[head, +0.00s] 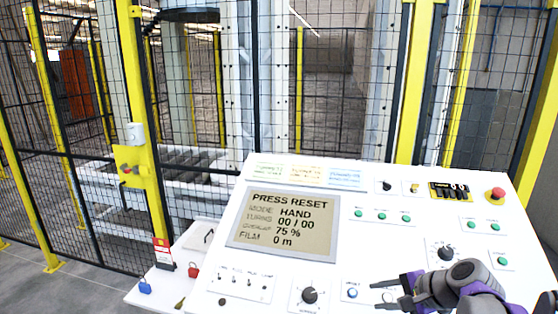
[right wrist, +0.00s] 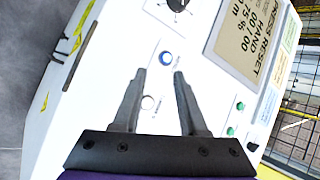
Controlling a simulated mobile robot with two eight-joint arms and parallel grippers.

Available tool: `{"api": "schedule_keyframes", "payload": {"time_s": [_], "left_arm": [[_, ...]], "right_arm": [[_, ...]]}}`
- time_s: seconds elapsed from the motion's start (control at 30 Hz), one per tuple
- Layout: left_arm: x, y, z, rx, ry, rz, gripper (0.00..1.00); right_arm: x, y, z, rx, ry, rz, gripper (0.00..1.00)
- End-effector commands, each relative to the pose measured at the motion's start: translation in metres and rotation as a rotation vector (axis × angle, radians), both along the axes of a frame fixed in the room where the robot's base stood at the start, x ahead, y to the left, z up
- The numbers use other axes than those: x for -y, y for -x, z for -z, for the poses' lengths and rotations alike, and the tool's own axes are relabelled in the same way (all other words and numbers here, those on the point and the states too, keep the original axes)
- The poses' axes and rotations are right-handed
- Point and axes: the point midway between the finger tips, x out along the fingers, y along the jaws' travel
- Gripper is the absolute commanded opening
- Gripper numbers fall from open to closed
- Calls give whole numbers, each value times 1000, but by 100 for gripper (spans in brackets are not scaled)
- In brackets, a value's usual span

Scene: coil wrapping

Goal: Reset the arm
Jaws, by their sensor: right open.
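The white control panel (head: 330,275) fills the lower right of the head view. Its screen (head: 283,222) reads PRESS RESET, MODE HAND, 00 / 00, 75 %, 0 m. A blue button (head: 352,293) sits below the screen, its label too small to read surely. My right gripper (head: 376,297) is open and empty, its fingers pointing left just right of the blue button. In the right wrist view the blue button (right wrist: 166,58) lies just beyond and between the fingertips (right wrist: 159,73). I cannot tell whether they touch the panel. My left gripper is out of view.
A black knob (head: 310,295) is left of the blue button. A red emergency button (head: 497,193) sits at the panel's top right. Yellow-posted mesh fencing (head: 140,150) stands behind the panel.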

Motion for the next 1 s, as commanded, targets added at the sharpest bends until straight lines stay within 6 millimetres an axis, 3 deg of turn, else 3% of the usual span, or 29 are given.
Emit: {"api": "schedule_keyframes", "payload": {"time_s": [0.03, 0.2, 0.3, 0.43, 0.63, 1.0], "left_arm": [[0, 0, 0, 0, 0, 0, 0], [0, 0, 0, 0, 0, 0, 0], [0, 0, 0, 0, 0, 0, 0], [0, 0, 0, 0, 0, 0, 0], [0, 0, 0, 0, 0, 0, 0], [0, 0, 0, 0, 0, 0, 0]], "right_arm": [[-21, 27, 15, 6, 104, -87, 42], [-56, 111, 67, 45, 467, -389, 42], [-65, 156, 97, 74, 668, -569, 42], [-66, 200, 130, 111, 881, -767, 42], [-62, 229, 155, 142, 1048, -924, 42], [-61, 231, 157, 145, 1069, -940, 42]]}}
